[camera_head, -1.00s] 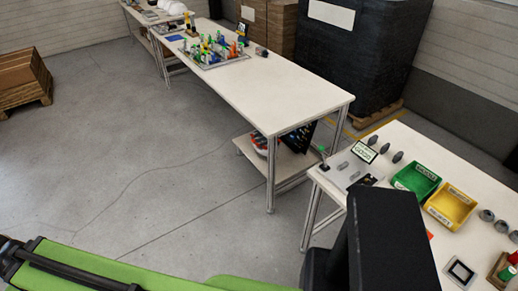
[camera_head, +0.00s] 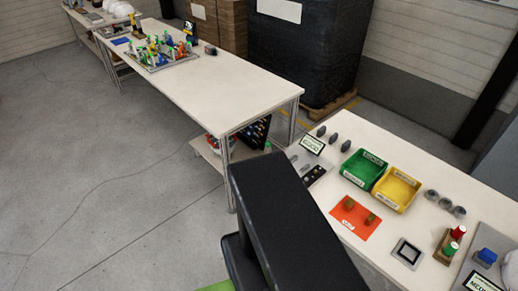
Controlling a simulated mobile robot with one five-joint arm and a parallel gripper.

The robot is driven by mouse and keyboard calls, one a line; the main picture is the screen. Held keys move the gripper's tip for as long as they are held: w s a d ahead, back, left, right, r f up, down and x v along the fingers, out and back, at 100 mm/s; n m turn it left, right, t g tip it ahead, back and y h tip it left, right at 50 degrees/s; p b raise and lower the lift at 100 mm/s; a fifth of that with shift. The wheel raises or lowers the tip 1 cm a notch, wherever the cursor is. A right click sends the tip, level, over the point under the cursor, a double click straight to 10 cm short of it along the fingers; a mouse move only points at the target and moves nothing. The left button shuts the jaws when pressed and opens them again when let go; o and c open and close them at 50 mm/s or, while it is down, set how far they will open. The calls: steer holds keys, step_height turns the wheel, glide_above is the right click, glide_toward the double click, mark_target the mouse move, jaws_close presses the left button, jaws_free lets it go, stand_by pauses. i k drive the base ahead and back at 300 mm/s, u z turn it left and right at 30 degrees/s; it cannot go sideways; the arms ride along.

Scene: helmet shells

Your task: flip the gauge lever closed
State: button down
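I cannot make out the gauge lever for certain in this view. Small green, blue and orange fixtures stand on a grey plate (camera_head: 180,57) on the long white table (camera_head: 222,82), too small to tell their parts. A blue part (camera_head: 487,256) sits on a grey board at the right edge of the nearer white table (camera_head: 368,143). My black arm link fills the lower middle and hides part of the nearer table's left side. My gripper is not in view.
On the nearer table are a green bin (camera_head: 363,170), a yellow bin (camera_head: 397,189), an orange mat (camera_head: 356,217) with two brownish parts, a framed square (camera_head: 407,252) and grey cylinders (camera_head: 445,203). Black-wrapped pallet goods (camera_head: 305,50) stand behind. The floor at left is clear.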

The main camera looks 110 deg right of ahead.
mark_target(268, 144)
steer(key=u, duration=0.1)
steer(key=k, duration=0.4)
steer(key=z, duration=0.95)
steer(key=i, duration=0.55)
steer(key=u, duration=0.15)
